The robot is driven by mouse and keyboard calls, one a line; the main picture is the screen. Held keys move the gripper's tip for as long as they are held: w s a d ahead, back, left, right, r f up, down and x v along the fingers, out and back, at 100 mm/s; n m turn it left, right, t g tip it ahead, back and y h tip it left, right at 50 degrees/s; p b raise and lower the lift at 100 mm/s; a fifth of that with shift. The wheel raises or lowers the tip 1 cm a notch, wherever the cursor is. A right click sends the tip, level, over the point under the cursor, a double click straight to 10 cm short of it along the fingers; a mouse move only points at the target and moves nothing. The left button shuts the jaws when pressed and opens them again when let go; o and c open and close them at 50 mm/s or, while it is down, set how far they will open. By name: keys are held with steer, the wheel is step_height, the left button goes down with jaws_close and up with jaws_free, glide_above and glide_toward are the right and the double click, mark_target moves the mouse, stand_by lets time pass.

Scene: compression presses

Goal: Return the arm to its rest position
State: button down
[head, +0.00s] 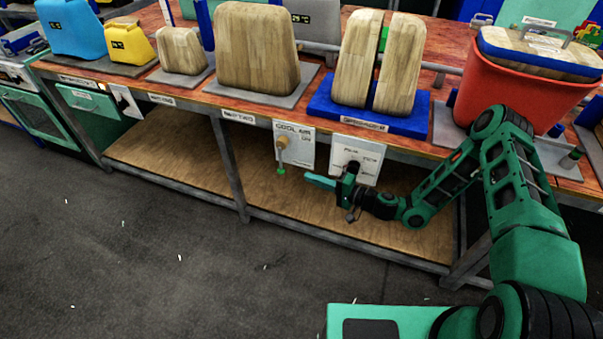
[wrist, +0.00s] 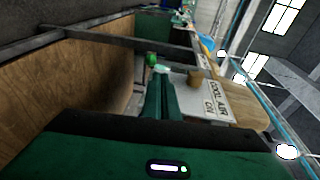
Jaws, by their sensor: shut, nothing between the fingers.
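My green arm (head: 512,190) reaches from the lower right of the head view toward the front of the workbench. My gripper (head: 320,182) is shut and empty, pointing left. It is just below and in front of the bench's front edge, by the white switch panels. In the wrist view my gripper's fingers (wrist: 160,88) are together and point toward a small green knob (wrist: 151,59). Whether they touch anything there I cannot tell, but a gap shows between fingertips and the knob in the head view.
The cool air panel (head: 293,146) with a wooden knob and another white panel (head: 354,158) hang from the bench edge. Wooden blocks (head: 257,48) and a red bucket (head: 520,95) stand on the bench. A lower shelf (head: 180,150) lies beneath. The floor (head: 170,250) in front is clear.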

steer(key=s+d+r+n+g+h, duration=0.2)
steer(key=s+d+r+g+h, duration=0.25)
steer(key=d, duration=0.55)
steer(key=s+d+r+n+g+h, duration=0.1)
steer(key=s+d+r+n+h, duration=0.15)
steer(key=s+d+r, duration=0.5)
steer(key=s+d+r+n+g+h, duration=0.1)
steer(key=s+d+r+g+h, duration=0.2)
steer(key=d+r, duration=0.7)
steer(key=s+d+r+m+h, duration=0.1)
steer(key=s+d+r+m, duration=0.1)
steer(key=s+d+r, duration=0.2)
steer(key=s+d+r+m+h, duration=0.2)
steer(key=s+d+r, duration=0.2)
steer(key=s, duration=0.7)
steer(key=s+d+r+m+h, duration=0.1)
steer(key=s+d+r+m, duration=0.1)
steer(key=s+d, duration=0.3)
steer(key=shift+s+d+r+h, duration=0.3)
steer(key=shift+s+r, duration=0.6)
steer(key=shift+s, duration=0.35)
steer(key=shift+w+m+t, duration=0.1)
steer(key=shift+m+t, duration=0.15)
